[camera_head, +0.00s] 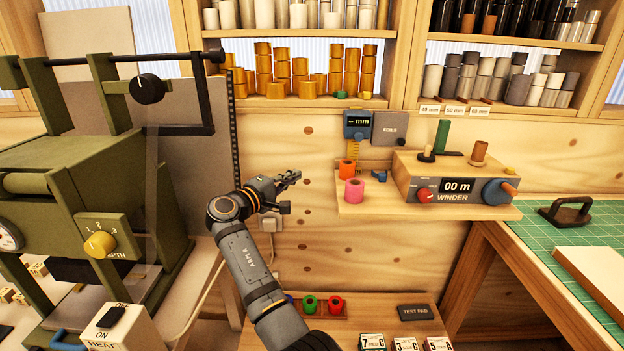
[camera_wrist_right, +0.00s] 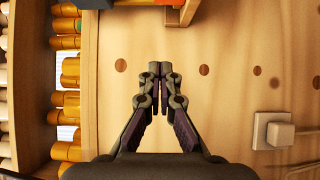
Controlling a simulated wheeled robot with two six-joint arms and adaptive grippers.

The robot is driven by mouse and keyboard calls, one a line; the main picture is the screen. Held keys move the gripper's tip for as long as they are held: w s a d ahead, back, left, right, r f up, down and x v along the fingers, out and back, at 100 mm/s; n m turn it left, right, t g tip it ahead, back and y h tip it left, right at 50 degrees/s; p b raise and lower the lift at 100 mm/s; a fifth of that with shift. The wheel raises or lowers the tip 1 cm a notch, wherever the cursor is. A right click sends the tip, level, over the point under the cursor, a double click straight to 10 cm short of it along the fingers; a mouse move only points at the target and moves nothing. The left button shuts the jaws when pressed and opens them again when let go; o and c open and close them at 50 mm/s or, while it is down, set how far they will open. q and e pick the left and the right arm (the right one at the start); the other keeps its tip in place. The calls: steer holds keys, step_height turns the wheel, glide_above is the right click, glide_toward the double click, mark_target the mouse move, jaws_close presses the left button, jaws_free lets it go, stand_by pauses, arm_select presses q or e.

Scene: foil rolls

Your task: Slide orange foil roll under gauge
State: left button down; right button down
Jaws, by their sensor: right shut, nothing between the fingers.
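The orange foil roll (camera_head: 347,168) stands on the small wooden wall shelf (camera_head: 390,209), behind a pink roll (camera_head: 354,190). The gauge (camera_head: 357,124) is a blue unit with a "mm" display above that shelf, with a yellow scale below it. The orange roll is near the foot of the scale; I cannot tell whether it is directly under the gauge. My right gripper (camera_head: 296,177) is shut and empty, left of the shelf and apart from the rolls. Its closed fingers (camera_wrist_right: 160,72) also show in the wrist view against the wooden wall. My left gripper is out of view.
The winder (camera_head: 455,180) fills the right part of the shelf. A small blue piece (camera_head: 379,176) lies near the gauge. A green press machine (camera_head: 70,150) stands at left. Below is a low bench with a roll rack (camera_head: 322,308) and test pad (camera_head: 415,312).

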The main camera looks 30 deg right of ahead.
mark_target(346, 167)
steer(key=d+p, duration=0.4)
steer(key=d, duration=0.8)
steer(key=shift+d, duration=0.15)
steer(key=shift+w, duration=0.1)
steer(key=shift+r, duration=0.1)
